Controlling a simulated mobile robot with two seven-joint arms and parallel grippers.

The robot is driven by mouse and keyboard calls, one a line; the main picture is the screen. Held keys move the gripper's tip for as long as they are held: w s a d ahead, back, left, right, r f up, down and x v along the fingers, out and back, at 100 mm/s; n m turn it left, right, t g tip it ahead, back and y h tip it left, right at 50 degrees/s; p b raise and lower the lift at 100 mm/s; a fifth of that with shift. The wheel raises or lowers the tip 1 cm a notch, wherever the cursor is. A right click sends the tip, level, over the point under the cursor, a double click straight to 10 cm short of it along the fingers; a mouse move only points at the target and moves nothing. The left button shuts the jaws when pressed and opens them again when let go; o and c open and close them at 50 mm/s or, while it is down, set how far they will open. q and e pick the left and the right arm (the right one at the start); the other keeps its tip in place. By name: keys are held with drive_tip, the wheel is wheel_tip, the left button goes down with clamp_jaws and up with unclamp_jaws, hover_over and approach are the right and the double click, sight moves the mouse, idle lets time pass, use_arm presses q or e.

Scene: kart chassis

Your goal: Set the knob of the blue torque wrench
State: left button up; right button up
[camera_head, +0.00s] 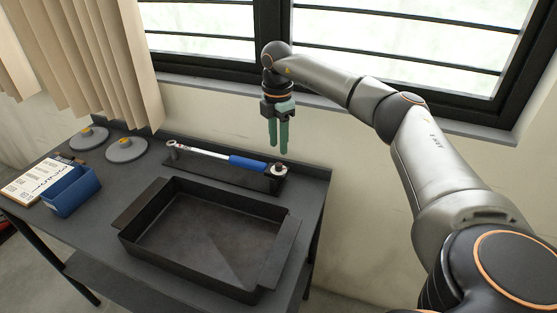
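The torque wrench (216,155) lies on a dark holder (228,175) along the back of the dark table. It has a silver shaft, a blue grip (248,163) and a dark knob (278,170) with a pale end at its right. Its ratchet head is at the left end. My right gripper (279,147) points down with green fingers just above the knob end, and appears apart from it. The two fingers show side by side with a narrow gap and nothing visible between them. My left gripper is not in view.
A large empty dark tray (276,270) stands in front of the wrench. A blue bin (72,192), a paper sheet (35,181) and two grey discs with yellow centres (126,150) are at the left. Wall and windows rise behind the table.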

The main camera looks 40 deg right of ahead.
sight(279, 164)
wheel_tip(279, 164, down, 7)
drive_tip(key=shift+r, duration=0.2)
clamp_jaws()
idle(0.3)
